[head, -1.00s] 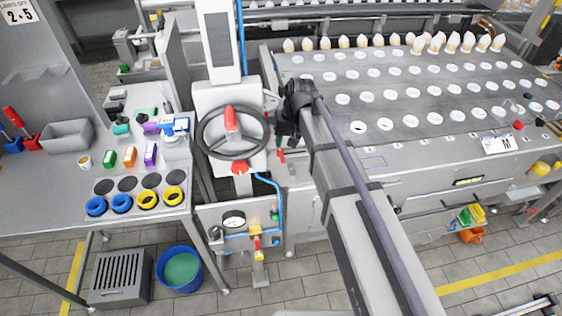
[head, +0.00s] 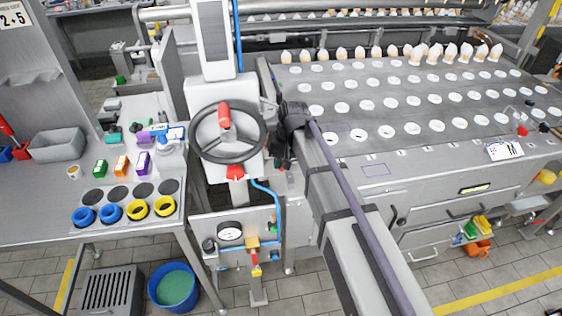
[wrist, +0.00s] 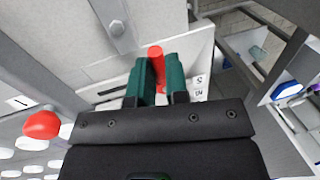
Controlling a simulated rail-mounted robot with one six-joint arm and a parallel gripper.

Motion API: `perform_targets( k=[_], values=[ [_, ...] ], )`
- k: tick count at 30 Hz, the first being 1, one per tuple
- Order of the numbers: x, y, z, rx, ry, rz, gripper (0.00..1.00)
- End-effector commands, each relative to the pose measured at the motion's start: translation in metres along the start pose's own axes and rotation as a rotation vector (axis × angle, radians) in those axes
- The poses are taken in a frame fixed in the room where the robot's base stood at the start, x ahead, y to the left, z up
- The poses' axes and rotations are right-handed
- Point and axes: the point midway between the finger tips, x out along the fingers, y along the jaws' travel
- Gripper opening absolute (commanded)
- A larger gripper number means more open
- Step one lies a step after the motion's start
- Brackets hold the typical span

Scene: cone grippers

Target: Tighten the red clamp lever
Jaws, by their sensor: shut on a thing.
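The red clamp lever (wrist: 157,60) shows in the wrist view as a rounded red end and a narrow shaft, between the two green fingers of my gripper (wrist: 157,78). My gripper is shut on it. A pale plate with numbers lies behind the lever. In the head view my gripper (head: 285,158) is just right of the black handwheel (head: 228,131), at the left end of the cup machine. My dark wrist and fingers hide most of the lever there.
A red star knob (head: 235,172) sits below the handwheel, left of my gripper. A red rounded knob (wrist: 41,125) shows at left in the wrist view. A blue hose (head: 271,195) runs below. A side table (head: 40,200) with blue and yellow rings stands at left.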

Motion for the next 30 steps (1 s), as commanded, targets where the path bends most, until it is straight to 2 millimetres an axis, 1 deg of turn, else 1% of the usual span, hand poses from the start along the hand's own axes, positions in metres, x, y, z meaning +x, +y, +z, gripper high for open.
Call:
perform_targets(
  k=[5, 9, 12, 20, 21, 28, 30],
  values=[
    [0.0003, -0.0009, 0.0005, 0.025, 0.005, 0.0, 0.0],
    [0.0012, -0.0058, 0.0012, 0.169, 0.034, 0.001, 0.0],
    [0.0017, -0.0082, 0.0006, 0.245, 0.048, 0.0, 0.0],
    [0.0018, -0.0083, 0.0001, 0.259, 0.05, 0.0, 0.0],
    [0.0018, -0.0083, 0.0002, 0.258, 0.05, 0.0, 0.17],
    [0.0017, -0.0082, 0.0001, 0.258, 0.05, 0.0, 0.4],
    [0.0017, -0.0081, 0.0001, 0.257, 0.05, 0.0, 0.4]
  ],
)
